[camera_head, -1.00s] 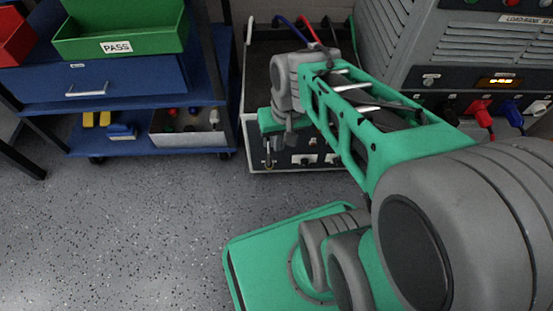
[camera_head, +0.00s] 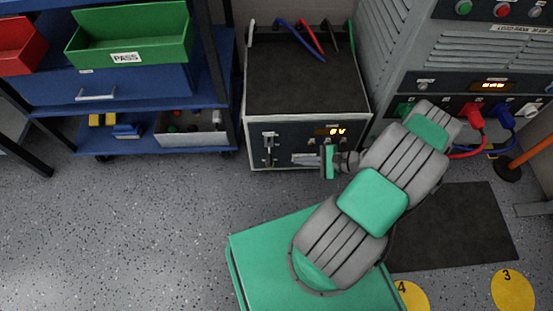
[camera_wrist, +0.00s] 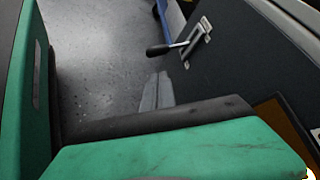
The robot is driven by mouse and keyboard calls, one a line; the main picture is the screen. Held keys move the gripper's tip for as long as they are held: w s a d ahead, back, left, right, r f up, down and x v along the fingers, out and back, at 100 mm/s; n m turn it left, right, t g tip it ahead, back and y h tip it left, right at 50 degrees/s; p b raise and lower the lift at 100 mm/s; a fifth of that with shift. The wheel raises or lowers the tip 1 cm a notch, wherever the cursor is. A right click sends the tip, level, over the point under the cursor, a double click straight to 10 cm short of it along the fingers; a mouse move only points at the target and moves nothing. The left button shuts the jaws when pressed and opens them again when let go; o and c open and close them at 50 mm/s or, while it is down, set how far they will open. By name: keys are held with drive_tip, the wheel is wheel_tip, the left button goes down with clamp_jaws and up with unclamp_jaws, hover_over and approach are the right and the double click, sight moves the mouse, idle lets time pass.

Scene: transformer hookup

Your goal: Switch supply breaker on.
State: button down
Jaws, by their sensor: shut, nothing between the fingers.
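The supply unit (camera_head: 310,105) is a low box with a dark top and a dark front panel. Its breaker lever (camera_head: 268,148) is on the left of that panel and appears to hang down. In the wrist view the lever (camera_wrist: 184,44) has a black knob and sticks out from a light slotted plate. A small display (camera_head: 331,131) on the panel seems to read 0 V. My gripper (camera_head: 296,159) is shut and empty, in front of the panel, right of the lever. In the wrist view its grey fingertips (camera_wrist: 157,88) are apart from the knob.
A load bank (camera_head: 450,60) with red and blue plugs stands at the right. A blue cart (camera_head: 150,75) with green and red bins is at the left. Cables rise from behind the supply unit. The floor in front (camera_head: 150,220) is clear on the left.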

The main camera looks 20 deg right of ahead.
sight(269, 153)
drive_tip(key=b+x, duration=0.3)
drive_tip(key=x, duration=0.7)
drive_tip(key=shift+f, duration=0.1)
drive_tip(key=shift+s+r+g, duration=0.15)
drive_tip(key=shift+r+g, duration=0.05)
drive_tip(key=shift+g, duration=0.1)
